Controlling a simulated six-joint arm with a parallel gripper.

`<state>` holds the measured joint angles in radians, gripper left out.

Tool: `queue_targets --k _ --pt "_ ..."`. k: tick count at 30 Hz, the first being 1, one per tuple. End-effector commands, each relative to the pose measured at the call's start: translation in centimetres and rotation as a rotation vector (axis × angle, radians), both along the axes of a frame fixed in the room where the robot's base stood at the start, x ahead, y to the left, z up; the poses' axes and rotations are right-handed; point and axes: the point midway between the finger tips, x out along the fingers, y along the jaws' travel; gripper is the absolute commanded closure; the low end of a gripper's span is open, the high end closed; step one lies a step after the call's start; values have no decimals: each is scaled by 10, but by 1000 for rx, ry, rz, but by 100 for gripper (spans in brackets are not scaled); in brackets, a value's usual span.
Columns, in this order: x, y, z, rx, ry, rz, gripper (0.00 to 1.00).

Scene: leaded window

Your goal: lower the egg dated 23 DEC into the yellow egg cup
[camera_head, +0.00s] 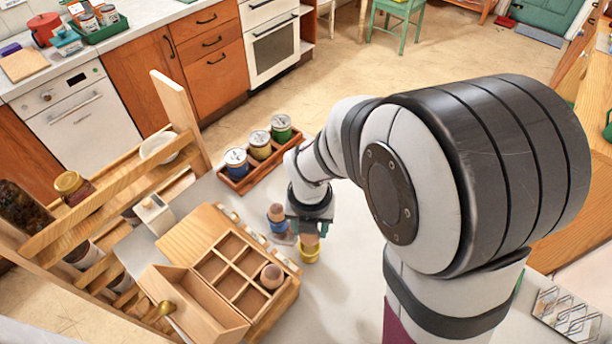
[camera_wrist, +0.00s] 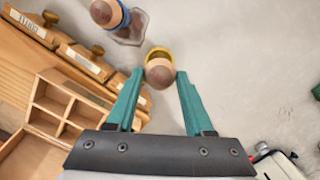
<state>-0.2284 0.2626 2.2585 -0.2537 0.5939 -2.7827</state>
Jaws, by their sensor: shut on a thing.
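My gripper (camera_head: 308,228) is shut on a brown egg (camera_head: 309,240). In the wrist view the egg (camera_wrist: 160,73) sits between the teal fingers of my gripper (camera_wrist: 159,76). The yellow egg cup (camera_head: 310,256) is directly below the egg, and its rim (camera_wrist: 158,52) shows just beyond the egg in the wrist view. The egg overlaps the cup in both views; I cannot tell whether it touches it. No date is readable on the egg.
A blue egg cup (camera_head: 279,227) holding another egg (camera_head: 276,212) stands close at left. A wooden compartment box (camera_head: 232,268) holds one egg (camera_head: 271,276). A tray (camera_head: 262,170) with three tins stands behind. The pale worktop right of the yellow cup is clear.

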Motion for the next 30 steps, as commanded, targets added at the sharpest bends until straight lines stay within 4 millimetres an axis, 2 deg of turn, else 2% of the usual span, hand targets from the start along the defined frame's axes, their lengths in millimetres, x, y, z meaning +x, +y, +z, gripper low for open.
queue_targets --k 1,2,7,17,20,27,30 --pt "0 0 0 0 0 0 69" --pt "0 0 0 0 0 0 44" --pt "0 0 0 0 0 0 13" --pt "0 0 4 0 -1 -1 13" --pt "-2 1 23 1 -5 -1 13" --pt "-10 3 100 2 -9 -1 13" --pt "-14 3 127 2 -6 0 13"
